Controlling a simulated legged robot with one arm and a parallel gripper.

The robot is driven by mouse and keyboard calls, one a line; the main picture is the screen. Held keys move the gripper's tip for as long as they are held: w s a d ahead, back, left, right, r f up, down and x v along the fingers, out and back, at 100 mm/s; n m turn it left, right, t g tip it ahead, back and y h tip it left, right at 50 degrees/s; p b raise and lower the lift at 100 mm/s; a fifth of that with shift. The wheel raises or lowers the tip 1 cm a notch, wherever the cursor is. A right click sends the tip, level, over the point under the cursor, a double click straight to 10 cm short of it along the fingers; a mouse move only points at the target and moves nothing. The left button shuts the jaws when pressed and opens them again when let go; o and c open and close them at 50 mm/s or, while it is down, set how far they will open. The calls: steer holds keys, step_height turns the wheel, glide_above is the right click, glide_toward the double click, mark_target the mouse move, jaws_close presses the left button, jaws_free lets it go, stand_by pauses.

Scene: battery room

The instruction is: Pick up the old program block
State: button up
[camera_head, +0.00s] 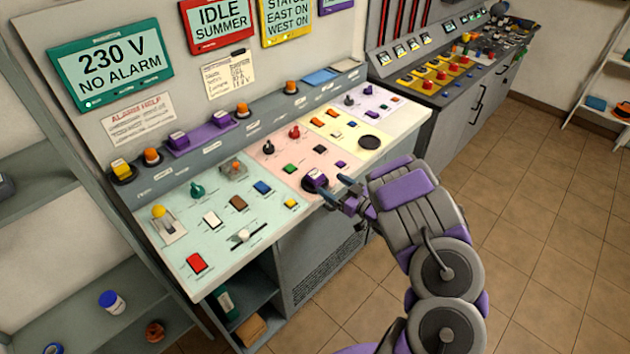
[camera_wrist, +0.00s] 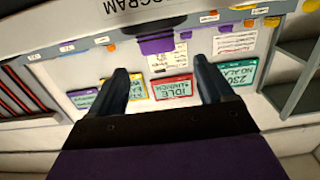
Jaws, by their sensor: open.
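A dark block with a purple top (camera_head: 315,181), which looks like the old program block, sits in a dark round mount at the front edge of the pink panel section (camera_head: 290,152). My gripper (camera_head: 338,191) is open, with its fingers at the right of this block. I cannot tell whether they touch it. In the wrist view, my gripper (camera_wrist: 160,84) shows two dark fingers spread apart with nothing between them.
Two purple blocks (camera_head: 178,141) (camera_head: 222,119) stand on the console's rear ledge. Switches, levers and buttons crowd the panel around my gripper, including a red knob (camera_head: 294,132) and a dark round disc (camera_head: 369,143). The tiled floor (camera_head: 535,200) at the right is clear.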

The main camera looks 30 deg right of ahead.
mark_target(311, 171)
steer(key=x, duration=0.5)
steer(key=shift+w+a+b, duration=0.1)
steer(key=shift+w+b, duration=0.1)
steer(key=shift+b, duration=0.15)
steer(key=shift+f+b+x, duration=0.2)
steer(key=shift+b+x, duration=0.55)
steer(key=shift+x, duration=1.85)
steer(key=shift+c, duration=0.4)
steer(key=c, duration=1)
steer(key=shift+r, duration=0.1)
